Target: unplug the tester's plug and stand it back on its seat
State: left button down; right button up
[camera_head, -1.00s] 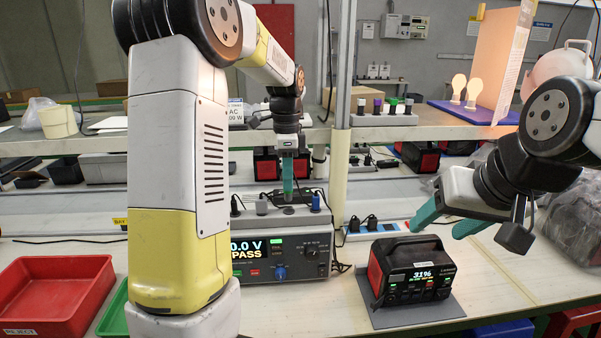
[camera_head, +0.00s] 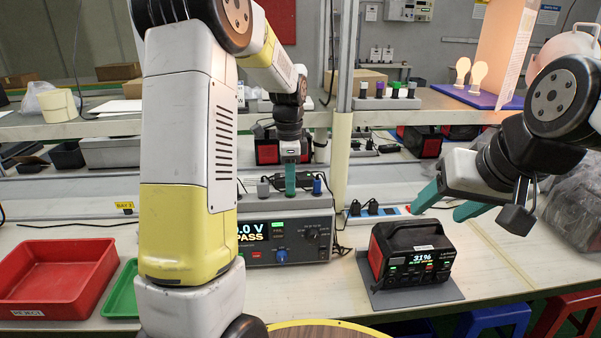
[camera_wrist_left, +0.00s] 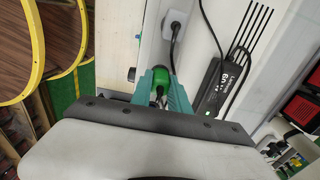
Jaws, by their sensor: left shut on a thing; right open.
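The tester (camera_head: 290,240) is a grey box on the bench, its screen reading PASS. A row of plugs stands along its top; a grey plug (camera_head: 263,188) and a blue plug (camera_head: 317,185) show on either side of my left gripper (camera_head: 290,190). My left gripper points down at the tester's top and is shut on a green plug (camera_wrist_left: 160,82), seen between its teal fingers in the left wrist view. Whether this plug touches the tester is hidden.
The power station stands on a grey mat (camera_head: 430,297), its screen at 31%. A power strip (camera_head: 375,213) with black plugs lies behind it. A red tray (camera_head: 60,275) and a green tray (camera_head: 123,290) are at left. A black adapter (camera_wrist_left: 220,85) with cables lies near my left gripper.

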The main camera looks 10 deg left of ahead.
pick_arm(q)
jog(key=shift+s+f, duration=0.1)
dwell(0.7)
jog(key=c, duration=1.2)
grip_release()
jog(key=shift+o, duration=0.2)
notch_tip(320, 180, up, 8)
jog(key=shift+f, duration=0.2)
jog(key=s+d+r+n+t+h, duration=0.1)
jog(key=s+r+n+t, duration=0.1)
jog(key=s+n, duration=0.5)
jog(key=s+d+r+n+t+h, duration=0.1)
jog(key=s+r+n+t, duration=0.2)
jog(key=s, duration=1.4)
jog(key=n+t, duration=0.1)
jog(key=n, duration=0.3)
